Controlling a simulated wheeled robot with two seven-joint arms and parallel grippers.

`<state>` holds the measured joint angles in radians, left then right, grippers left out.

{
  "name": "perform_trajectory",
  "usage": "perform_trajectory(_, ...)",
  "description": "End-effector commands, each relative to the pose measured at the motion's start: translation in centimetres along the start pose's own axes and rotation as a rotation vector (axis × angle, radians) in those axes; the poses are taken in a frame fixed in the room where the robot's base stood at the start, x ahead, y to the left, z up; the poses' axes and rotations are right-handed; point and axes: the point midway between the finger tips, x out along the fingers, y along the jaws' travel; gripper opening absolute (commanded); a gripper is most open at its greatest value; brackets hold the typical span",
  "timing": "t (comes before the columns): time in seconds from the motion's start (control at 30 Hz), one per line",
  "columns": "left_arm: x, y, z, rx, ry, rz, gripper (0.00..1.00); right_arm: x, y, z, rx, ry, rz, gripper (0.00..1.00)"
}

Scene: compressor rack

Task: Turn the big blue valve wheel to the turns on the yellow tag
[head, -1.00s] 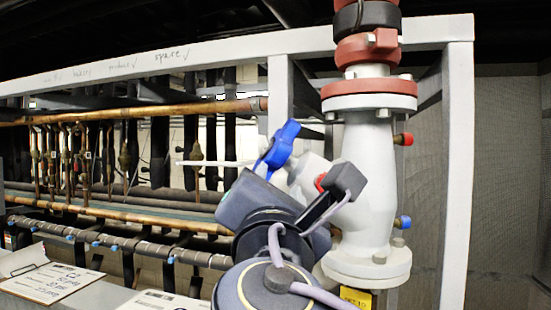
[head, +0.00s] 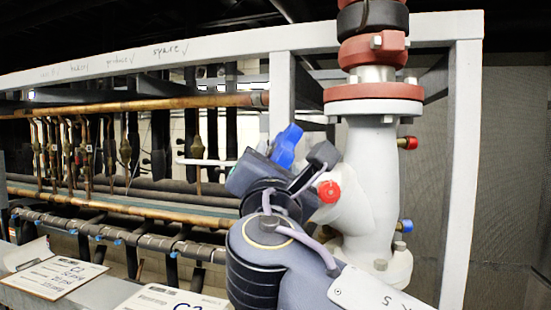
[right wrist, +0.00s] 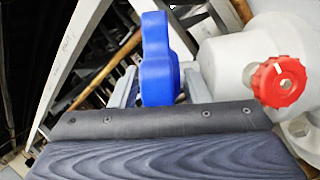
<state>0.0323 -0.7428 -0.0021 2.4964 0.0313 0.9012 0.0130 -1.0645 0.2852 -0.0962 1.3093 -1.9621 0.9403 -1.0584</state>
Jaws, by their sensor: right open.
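The big blue valve wheel (head: 287,146) sits on a branch of the white valve body (head: 372,180). In the right wrist view the blue wheel (right wrist: 157,62) appears edge-on, between the two grey fingers of my right gripper (right wrist: 163,88). The fingers are apart on either side of it; I cannot tell whether either touches. In the head view my right gripper (head: 278,172) is at the wheel, its fingertips hidden by its own body and wrist. The yellow tag is hidden in both current views. My left gripper is not in view.
A small red handwheel (head: 329,191) is close to my right gripper; it also shows in the right wrist view (right wrist: 279,82). Red (head: 408,143) and blue (head: 405,226) caps stick out at right. A grey frame post (head: 462,170) stands beyond. Clipboards (head: 55,276) lie at lower left.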

Motion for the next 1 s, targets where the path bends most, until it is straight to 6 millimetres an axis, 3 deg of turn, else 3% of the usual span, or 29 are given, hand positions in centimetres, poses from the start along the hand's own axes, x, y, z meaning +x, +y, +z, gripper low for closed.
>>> perform_trajectory(0.1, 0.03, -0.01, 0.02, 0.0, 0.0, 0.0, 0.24, -0.02, -0.02, -0.01, 0.0, 0.0, 0.0, 0.39)
perform_trajectory(0.4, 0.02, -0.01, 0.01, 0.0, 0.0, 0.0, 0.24, -0.04, -0.02, 0.01, 0.0, 0.0, -0.001, 0.0)
perform_trajectory(0.73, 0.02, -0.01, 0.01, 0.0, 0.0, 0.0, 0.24, -0.02, -0.06, 0.22, 0.002, 0.038, -0.002, 0.0)
perform_trajectory(1.0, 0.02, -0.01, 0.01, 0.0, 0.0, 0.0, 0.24, 0.06, -0.06, 0.57, 0.006, 0.203, -0.001, 0.0)
